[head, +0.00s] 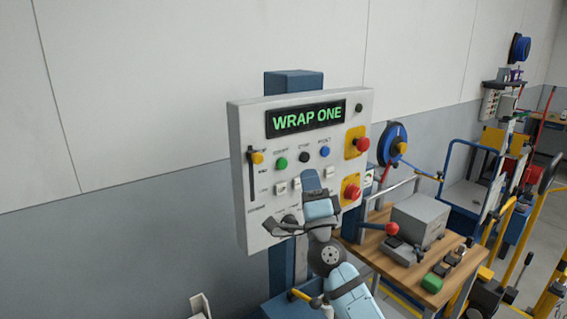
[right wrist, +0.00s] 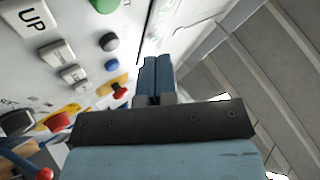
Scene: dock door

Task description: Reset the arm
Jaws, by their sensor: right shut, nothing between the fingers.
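The white control panel (head: 240,130) stands on a blue post in front of the wall. Its display (head: 306,118) reads "WRAP ONE" in green. Below it are a green button (head: 281,163), a black button (head: 304,158) and a blue button (head: 325,152). White switches (head: 281,188) sit lower down. My right gripper (head: 311,178) is in front of the panel's lower middle, its blue fingers closed together and empty. The right wrist view shows the closed fingers (right wrist: 155,75) beside the panel face; contact cannot be told. My left gripper is not in view.
Two red mushroom buttons (head: 362,144) on yellow plates line the panel's right side. A yellow-knobbed slider (head: 257,157) is at its left. A wooden-topped bench (head: 457,244) with a grey box (head: 420,218) stands right of the panel. Carts stand farther right.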

